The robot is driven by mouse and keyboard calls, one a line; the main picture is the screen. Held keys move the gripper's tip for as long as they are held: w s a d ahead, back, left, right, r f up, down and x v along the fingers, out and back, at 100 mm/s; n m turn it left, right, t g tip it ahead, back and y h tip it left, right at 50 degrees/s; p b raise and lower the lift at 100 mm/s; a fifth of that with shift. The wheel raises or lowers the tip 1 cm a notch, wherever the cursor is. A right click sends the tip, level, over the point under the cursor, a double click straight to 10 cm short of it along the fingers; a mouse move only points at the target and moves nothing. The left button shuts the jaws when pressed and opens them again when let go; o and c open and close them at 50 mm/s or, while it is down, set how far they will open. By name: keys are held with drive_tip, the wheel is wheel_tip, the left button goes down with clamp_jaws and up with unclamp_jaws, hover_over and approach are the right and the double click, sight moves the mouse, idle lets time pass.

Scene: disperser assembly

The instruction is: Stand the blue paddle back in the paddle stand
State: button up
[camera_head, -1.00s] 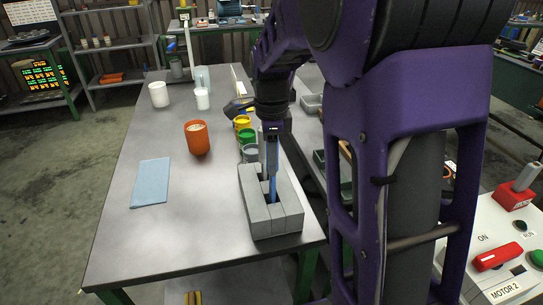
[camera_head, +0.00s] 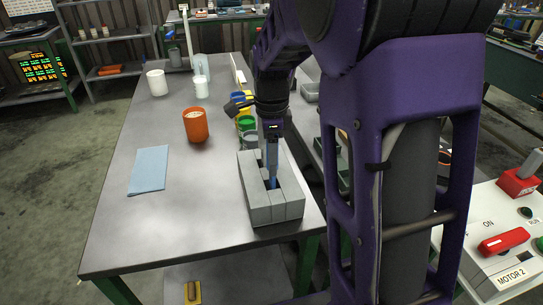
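The blue paddle (camera_head: 273,183) shows as a narrow blue strip below my gripper. Its lower end goes down into an opening of the grey paddle stand (camera_head: 275,214), and its tip is hidden inside. The stand is a slotted grey block near the front right corner of the table. My gripper (camera_head: 271,160) points straight down over the stand and appears shut on the paddle, which stands roughly upright. The fingers are small in this view, and the arm hides part of the area behind.
Several coloured cans, with a green one (camera_head: 247,123), stand just behind the stand. White containers (camera_head: 157,83) stand farther back. The table's front left is clear.

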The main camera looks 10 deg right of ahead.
drive_tip(key=shift+o, duration=0.3)
drive_tip(key=shift+r, duration=0.1)
wheel_tip(320, 180, up, 17)
drive_tip(key=p, duration=0.3)
drive_tip(key=shift+r, duration=0.15)
drive_tip(key=shift+w, duration=0.1)
